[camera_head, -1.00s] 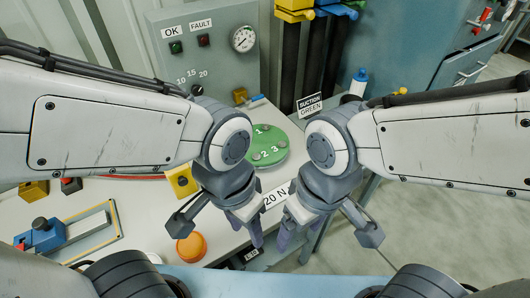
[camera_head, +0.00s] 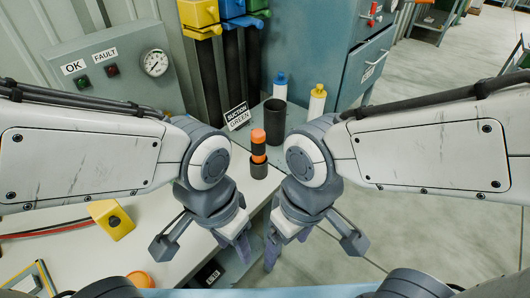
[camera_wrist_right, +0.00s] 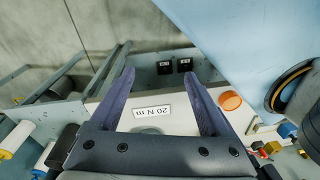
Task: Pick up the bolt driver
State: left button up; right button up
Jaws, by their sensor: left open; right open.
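An upright orange and black tool (camera_head: 258,140), which looks like the bolt driver, stands in a short dark cup (camera_head: 259,168) on the white bench top in the head view. It shows in the gap between my two wrists, beyond both grippers. My left gripper (camera_head: 233,244) is open and empty, above the bench's front right part. My right gripper (camera_head: 285,244) is open and empty, past the bench's right edge. In the right wrist view my right gripper (camera_wrist_right: 157,70) has its fingers spread with nothing between them. I cannot make out the tool there.
A dark cylinder (camera_head: 275,121), a blue-capped bottle (camera_head: 280,87) and a yellow-capped bottle (camera_head: 317,102) stand behind the tool. A SUCTION GREEN sign (camera_head: 237,117) is near them. A yellow box (camera_head: 111,219) and an orange button (camera_head: 139,280) are at left. Open floor lies to the right.

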aim_at(257, 136)
jog(key=u, duration=1.65)
jog(key=k, duration=0.85)
jog(key=z, duration=1.3)
jog(key=i, duration=0.5)
jog(key=u, duration=0.05)
